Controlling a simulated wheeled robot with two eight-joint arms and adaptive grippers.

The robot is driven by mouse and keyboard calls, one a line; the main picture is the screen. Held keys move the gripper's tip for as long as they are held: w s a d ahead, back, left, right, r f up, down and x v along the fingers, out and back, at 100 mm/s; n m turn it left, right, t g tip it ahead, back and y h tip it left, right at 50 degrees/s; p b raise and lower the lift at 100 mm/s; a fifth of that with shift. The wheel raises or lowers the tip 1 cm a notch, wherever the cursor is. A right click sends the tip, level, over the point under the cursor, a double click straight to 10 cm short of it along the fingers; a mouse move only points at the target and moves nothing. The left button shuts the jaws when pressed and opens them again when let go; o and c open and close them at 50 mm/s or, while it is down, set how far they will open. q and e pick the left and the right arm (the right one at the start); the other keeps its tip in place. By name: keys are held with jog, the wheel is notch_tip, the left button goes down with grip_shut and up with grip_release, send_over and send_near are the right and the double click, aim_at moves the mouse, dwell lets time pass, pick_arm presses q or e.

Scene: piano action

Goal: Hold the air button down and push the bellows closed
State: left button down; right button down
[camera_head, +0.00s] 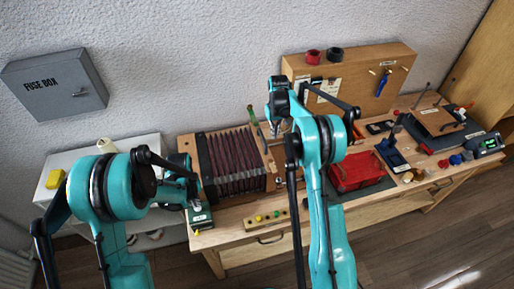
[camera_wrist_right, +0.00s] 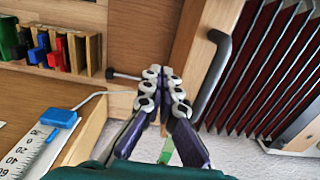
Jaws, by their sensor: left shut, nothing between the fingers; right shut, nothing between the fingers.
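The bellows (camera_head: 236,162) have dark red folds between wooden end frames and are spread open on the bench; they also show at the right of the right wrist view (camera_wrist_right: 265,65). A black handle (camera_wrist_right: 212,75) is on the near wooden frame (camera_wrist_right: 190,60). My right gripper (camera_wrist_right: 165,75) is shut and empty, beside that frame and handle. A black-tipped peg (camera_wrist_right: 122,76) is close to its fingertips; I cannot tell if they touch. I cannot make out the air button for certain. My left gripper (camera_head: 193,186) is shut and empty at the bellows' left end, its fingertips small and partly hidden.
A red box (camera_head: 357,172) stands right of my right arm. A wooden block with colored pegs (camera_head: 268,218) lies at the front edge. A pegboard (camera_head: 350,75) stands behind. In the right wrist view, a rack of colored pieces (camera_wrist_right: 50,45) and a ruler (camera_wrist_right: 25,150) show.

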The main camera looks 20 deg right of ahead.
pick_arm(q)
jog(key=shift+f, duration=1.35)
pick_arm(e)
jog(key=shift+f, duration=3.1)
jog(key=shift+a, duration=0.1)
